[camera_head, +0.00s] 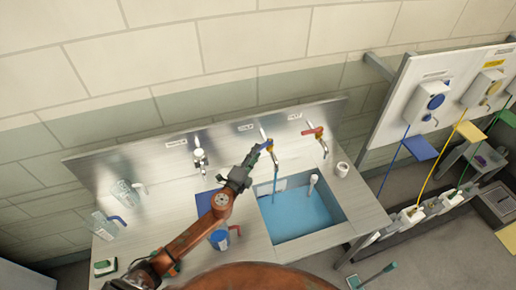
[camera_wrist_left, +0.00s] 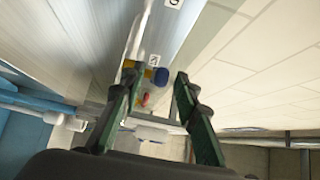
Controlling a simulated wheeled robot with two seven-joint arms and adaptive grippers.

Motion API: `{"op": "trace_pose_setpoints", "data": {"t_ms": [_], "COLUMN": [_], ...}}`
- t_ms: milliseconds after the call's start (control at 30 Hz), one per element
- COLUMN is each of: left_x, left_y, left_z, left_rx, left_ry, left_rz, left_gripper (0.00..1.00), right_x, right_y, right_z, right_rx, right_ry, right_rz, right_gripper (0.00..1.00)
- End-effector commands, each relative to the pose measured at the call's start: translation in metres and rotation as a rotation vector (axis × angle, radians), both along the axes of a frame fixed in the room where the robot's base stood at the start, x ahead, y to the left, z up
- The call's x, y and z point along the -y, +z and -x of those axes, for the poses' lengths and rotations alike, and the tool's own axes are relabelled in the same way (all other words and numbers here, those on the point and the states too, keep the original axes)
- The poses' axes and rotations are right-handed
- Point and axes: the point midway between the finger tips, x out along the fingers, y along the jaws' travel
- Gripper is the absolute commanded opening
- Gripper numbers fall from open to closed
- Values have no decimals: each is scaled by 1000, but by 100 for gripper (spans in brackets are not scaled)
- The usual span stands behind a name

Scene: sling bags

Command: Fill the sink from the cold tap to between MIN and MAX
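The sink (camera_head: 335,211) is set in the steel counter and holds blue water (camera_head: 296,215). A pale marking plate (camera_head: 280,186) shows on its back wall, but its MIN and MAX lines are too small to read. The cold tap with the blue lever (camera_head: 265,145) stands behind the sink, and a thin blue stream (camera_head: 275,182) falls from it. My left gripper (camera_head: 250,158) is at the blue lever. In the left wrist view, the gripper (camera_wrist_left: 157,80) has its fingers apart, with the blue tap part (camera_wrist_left: 160,77) beyond and between them; contact is unclear. My right gripper is out of view.
A red-lever tap (camera_head: 313,131) stands right of the cold tap, and a plain tap (camera_head: 200,160) to the left. A white standpipe (camera_head: 313,183) rises in the sink. A blue jug (camera_head: 219,239) and clear jugs (camera_head: 124,193) stand on the counter. Dispensers (camera_head: 430,98) hang at right.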

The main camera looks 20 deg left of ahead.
Motion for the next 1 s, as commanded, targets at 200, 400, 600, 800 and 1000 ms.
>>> {"op": "trace_pose_setpoints", "data": {"t_ms": [200,400,600,800,1000], "left_x": [3,2,2,2,2], "left_y": [0,-1,-1,-1,-1], "left_z": [-21,-24,-24,-23,-23], "left_rx": [-1,-1,-1,-1,-1], "left_ry": [2,3,3,3,3], "left_rz": [0,1,1,1,1], "left_gripper": [29,29,24,10,0], "right_x": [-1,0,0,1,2], "right_y": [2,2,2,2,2], "right_z": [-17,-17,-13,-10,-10], "right_rx": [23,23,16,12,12], "right_ry": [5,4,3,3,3], "right_rz": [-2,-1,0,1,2], "right_gripper": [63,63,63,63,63]}}
